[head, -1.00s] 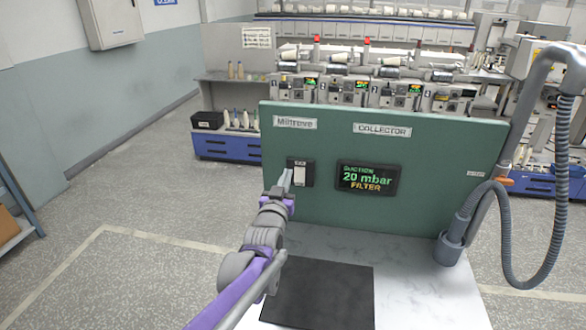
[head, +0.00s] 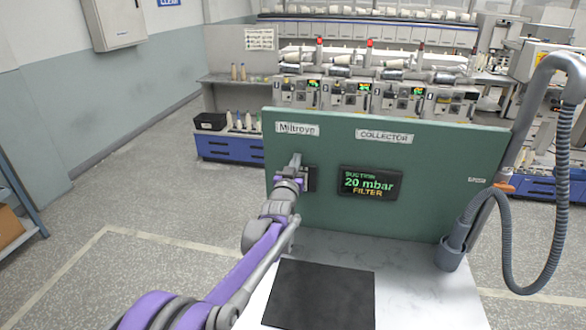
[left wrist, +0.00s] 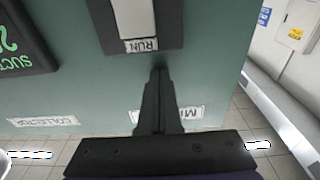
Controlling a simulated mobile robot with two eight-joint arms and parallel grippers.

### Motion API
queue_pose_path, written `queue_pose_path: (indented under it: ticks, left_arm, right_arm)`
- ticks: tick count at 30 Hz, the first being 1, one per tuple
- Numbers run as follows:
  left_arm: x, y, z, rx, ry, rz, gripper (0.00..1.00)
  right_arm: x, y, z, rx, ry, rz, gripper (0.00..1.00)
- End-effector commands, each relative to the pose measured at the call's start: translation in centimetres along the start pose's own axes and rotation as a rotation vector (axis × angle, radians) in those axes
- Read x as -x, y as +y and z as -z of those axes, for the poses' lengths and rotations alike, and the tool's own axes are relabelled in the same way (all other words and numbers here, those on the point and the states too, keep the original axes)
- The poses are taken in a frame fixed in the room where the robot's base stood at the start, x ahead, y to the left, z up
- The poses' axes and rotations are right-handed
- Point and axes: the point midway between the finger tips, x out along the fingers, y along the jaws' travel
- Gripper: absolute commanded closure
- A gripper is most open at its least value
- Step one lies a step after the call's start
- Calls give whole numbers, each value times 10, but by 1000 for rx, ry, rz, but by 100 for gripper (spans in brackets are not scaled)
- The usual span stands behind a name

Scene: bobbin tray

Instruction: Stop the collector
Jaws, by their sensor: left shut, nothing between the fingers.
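The collector's green panel (head: 430,150) carries a "COLLECTOR" label (head: 384,136) and a lit display (head: 370,184) reading "SUCTION 20 mbar FILTER". The dark switch plate (head: 312,178) is left of the display, partly hidden by my left gripper (head: 296,158). In the left wrist view, which is upside down, the white rocker (left wrist: 134,18) is cut off by the frame edge, with a "RUN" tag (left wrist: 141,45) beside it. My left gripper's closed, empty fingers (left wrist: 160,72) point at the plate's RUN end; contact cannot be told. My right gripper is out of view.
A grey suction hose (head: 510,230) hangs on the panel's right side. A black mat (head: 320,294) lies on the white tabletop (head: 420,295) in front of the panel. Winding machines (head: 400,95) stand behind it.

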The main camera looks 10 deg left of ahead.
Motion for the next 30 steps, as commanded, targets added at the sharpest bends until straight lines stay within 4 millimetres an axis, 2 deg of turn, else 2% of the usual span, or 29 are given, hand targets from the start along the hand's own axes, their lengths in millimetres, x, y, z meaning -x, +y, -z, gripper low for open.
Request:
queue_pose_path:
  ticks: [1,6,19,25,30]
  left_arm:
    - [8,0,-20,0,-7,0,100]
    - [15,0,-38,1,-9,-1,100]
    - [16,0,-38,1,-5,0,100]
    - [26,0,-56,1,-6,-1,100]
    - [24,0,-54,1,-9,-1,100]
  right_arm:
    - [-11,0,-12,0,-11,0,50]
    - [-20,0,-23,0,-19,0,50]
    - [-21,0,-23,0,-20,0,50]
    - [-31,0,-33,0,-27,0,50]
    - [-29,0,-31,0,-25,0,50]
